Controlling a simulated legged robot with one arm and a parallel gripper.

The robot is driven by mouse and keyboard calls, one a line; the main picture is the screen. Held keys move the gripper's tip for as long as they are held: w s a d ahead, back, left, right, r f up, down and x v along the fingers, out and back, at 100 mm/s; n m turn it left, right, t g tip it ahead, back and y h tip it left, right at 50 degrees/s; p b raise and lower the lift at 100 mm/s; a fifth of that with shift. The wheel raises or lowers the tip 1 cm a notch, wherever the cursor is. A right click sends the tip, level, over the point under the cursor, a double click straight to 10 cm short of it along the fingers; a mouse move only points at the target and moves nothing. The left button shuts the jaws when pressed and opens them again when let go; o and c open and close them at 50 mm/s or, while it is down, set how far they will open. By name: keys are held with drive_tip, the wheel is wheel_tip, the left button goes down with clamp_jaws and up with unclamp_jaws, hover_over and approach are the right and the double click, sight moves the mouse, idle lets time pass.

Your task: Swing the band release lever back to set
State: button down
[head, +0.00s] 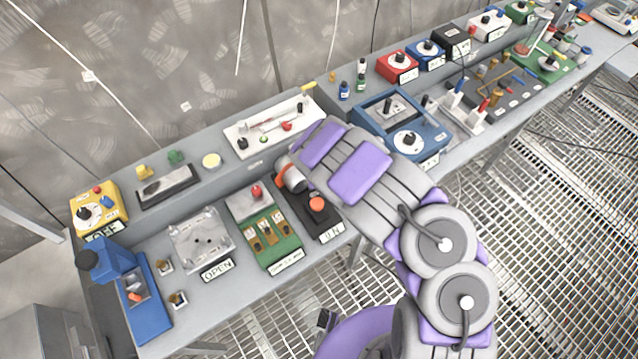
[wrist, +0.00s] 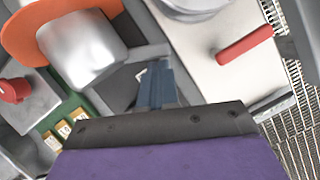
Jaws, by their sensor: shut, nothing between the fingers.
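A black box (head: 322,222) with an orange knob (head: 316,203) stands near the bench's front edge. Its white label shows "UN", and my arm covers part of the box. I cannot tell for certain whether this is the band release lever. In the wrist view my gripper (wrist: 156,72) is shut and empty, its bluish fingers over a dark surface with a white mark. Left of the fingers are a large orange disc (wrist: 28,30) and a rounded metal piece (wrist: 85,48). I cannot tell whether the fingers touch anything. In the head view my own arm hides the fingertips.
A green board (head: 268,240) and a red knob (head: 256,190) stand left of the black box. A white panel (head: 255,135) lies behind. A red handle (wrist: 245,45) over a pale plate is right of my fingers. A blue device (head: 432,148) stands right of my arm.

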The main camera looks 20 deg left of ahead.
drive_tip(key=shift+w+d+f+n+y, duration=0.1)
drive_tip(key=shift+w+d+n+y, duration=0.2)
drive_tip(key=shift+n, duration=0.6)
drive_tip(key=shift+w+a+n+g+y+b, duration=0.1)
drive_tip(key=shift+w+n+g+y+b, duration=0.3)
drive_tip(key=shift+n, duration=0.6)
drive_tip(key=shift+w, duration=0.15)
drive_tip(key=shift+w+r, duration=0.2)
drive_tip(key=shift+r, duration=0.1)
